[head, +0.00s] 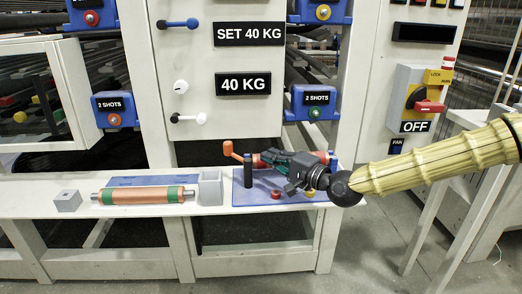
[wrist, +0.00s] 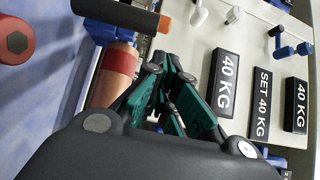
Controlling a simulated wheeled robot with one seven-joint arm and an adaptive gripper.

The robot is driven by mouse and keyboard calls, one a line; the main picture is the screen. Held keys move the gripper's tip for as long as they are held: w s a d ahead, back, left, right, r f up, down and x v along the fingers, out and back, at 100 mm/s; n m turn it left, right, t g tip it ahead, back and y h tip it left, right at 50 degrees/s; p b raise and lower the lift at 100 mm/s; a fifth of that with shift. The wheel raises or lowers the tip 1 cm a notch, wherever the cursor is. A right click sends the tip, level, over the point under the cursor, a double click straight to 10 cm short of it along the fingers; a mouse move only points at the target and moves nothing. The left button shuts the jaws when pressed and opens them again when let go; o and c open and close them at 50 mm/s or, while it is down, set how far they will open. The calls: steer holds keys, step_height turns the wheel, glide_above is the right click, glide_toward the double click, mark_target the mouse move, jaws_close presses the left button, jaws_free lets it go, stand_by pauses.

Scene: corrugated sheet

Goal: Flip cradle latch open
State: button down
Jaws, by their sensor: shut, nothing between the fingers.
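The cradle stands on a blue mat (head: 290,197) at the right end of the bench, with a black post (head: 248,173) and an orange lever (head: 232,150) at its left. I take the orange lever to be the latch, but cannot be sure. A roller with a red band (wrist: 117,58) lies in the cradle, largely hidden behind my gripper in the head view. My gripper (head: 270,158) is over the roller, fingers pointing left toward the lever. Its teal fingers (wrist: 172,80) are shut and empty in the wrist view, beside the roller. Contact cannot be told.
A copper roller (head: 143,195) with green bands lies left on the bench, between grey blocks (head: 67,200) (head: 210,187). Small red and yellow pieces (head: 276,194) lie on the mat's front. A white panel with weight signs (head: 243,83) rises behind the bench.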

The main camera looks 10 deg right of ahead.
steer(key=shift+a, duration=0.1)
steer(key=p, duration=0.3)
steer(key=shift+w+a, duration=0.2)
steer(key=shift+a, duration=0.2)
steer(key=shift+w+m+t+h+p, duration=0.15)
steer(key=shift+m+t+h+p, duration=0.15)
steer(key=shift+p, duration=0.8)
steer(key=shift+w, duration=0.15)
steer(key=b+x, duration=0.1)
steer(key=x, duration=0.8)
steer(key=shift+w+a+b, duration=0.2)
steer(key=shift+w+b, duration=0.1)
steer(key=shift+b, duration=0.1)
steer(key=shift+d+b, duration=0.1)
steer(key=shift+b, duration=0.2)
